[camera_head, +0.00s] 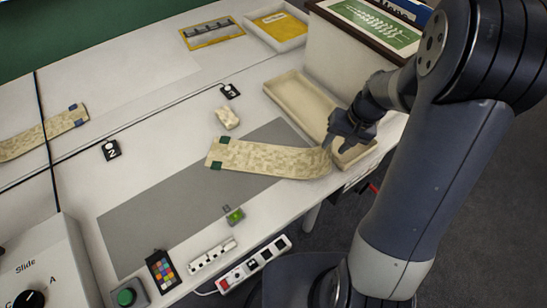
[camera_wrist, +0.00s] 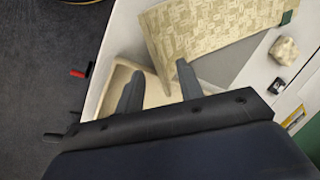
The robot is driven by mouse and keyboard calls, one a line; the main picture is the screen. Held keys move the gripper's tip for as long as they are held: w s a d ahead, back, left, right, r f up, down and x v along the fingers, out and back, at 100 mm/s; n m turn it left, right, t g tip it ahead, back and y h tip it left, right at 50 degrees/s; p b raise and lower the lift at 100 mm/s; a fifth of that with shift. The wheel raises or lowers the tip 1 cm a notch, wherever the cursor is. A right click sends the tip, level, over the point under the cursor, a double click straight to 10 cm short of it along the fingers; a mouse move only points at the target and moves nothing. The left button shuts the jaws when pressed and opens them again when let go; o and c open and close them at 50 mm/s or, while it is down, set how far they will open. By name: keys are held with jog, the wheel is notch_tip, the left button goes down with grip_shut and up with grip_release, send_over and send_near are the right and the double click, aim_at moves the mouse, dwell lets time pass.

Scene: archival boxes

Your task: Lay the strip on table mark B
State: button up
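A beige patterned strip (camera_head: 265,157) with green tabs at its left end lies across the grey mat (camera_head: 150,222). Its right end bends up beside the open cream tray (camera_head: 292,101); whether it touches the tray is unclear. My gripper (camera_head: 338,137) is at the tray's near end, just right of the strip's raised end. A second beige strip (camera_head: 35,138) with blue tabs lies at far left. I see no mark lettered B.
Small black cards (camera_head: 111,150) (camera_head: 230,91) and a beige block (camera_head: 227,117) lie on the white table. A green item (camera_head: 235,215), a colour chart (camera_head: 162,270) and power strips (camera_head: 252,264) are near the front edge. A yellow-lined tray (camera_head: 279,26) stands at the back.

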aim_at(331, 150)
jog(key=x, duration=0.4)
jog(key=shift+s+f, duration=0.1)
jog(key=shift+c, duration=0.5)
grip_shut()
